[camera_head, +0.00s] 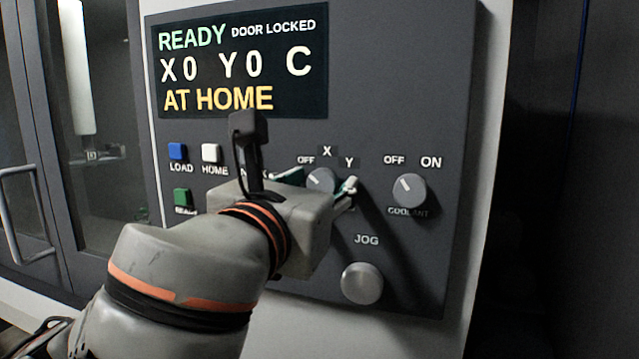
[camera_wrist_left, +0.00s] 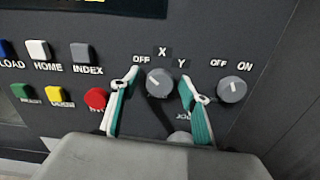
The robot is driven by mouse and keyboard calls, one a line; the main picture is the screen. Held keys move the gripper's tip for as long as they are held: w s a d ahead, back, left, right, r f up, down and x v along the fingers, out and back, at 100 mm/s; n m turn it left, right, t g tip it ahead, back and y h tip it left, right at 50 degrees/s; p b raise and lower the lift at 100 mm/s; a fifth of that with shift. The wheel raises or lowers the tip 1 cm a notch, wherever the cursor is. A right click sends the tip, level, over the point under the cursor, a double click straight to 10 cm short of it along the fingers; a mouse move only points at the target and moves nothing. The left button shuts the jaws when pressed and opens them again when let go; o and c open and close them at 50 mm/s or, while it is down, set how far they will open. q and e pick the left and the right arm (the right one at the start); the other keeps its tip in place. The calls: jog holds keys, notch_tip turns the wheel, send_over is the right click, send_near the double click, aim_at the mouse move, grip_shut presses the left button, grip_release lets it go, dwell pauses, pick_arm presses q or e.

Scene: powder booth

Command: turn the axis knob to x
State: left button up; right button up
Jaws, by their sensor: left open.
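The axis knob (camera_head: 321,180) is a round grey knob on the dark control panel, with OFF, X and Y printed around it. In the left wrist view the axis knob (camera_wrist_left: 160,84) has a pale mark pointing up and left, towards OFF. My left gripper (camera_head: 319,183) is open, with one green and white finger on each side of the knob. In the left wrist view both fingers of the left gripper (camera_wrist_left: 160,79) show, with gaps between them and the knob. I cannot tell how deep the fingertips reach. My right gripper is not in view.
The coolant knob (camera_head: 409,190) is close on the right, its mark towards OFF. The jog knob (camera_head: 362,283) is below. A red button (camera_wrist_left: 96,98) lies by the left finger. The display (camera_head: 240,62) reads READY, DOOR LOCKED, X0 Y0 C, AT HOME.

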pick_arm(q)
jog(key=c, duration=1.1)
jog(key=shift+m, duration=0.3)
jog(key=m, duration=0.9)
jog(key=shift+d, duration=0.1)
jog(key=o, duration=1.1)
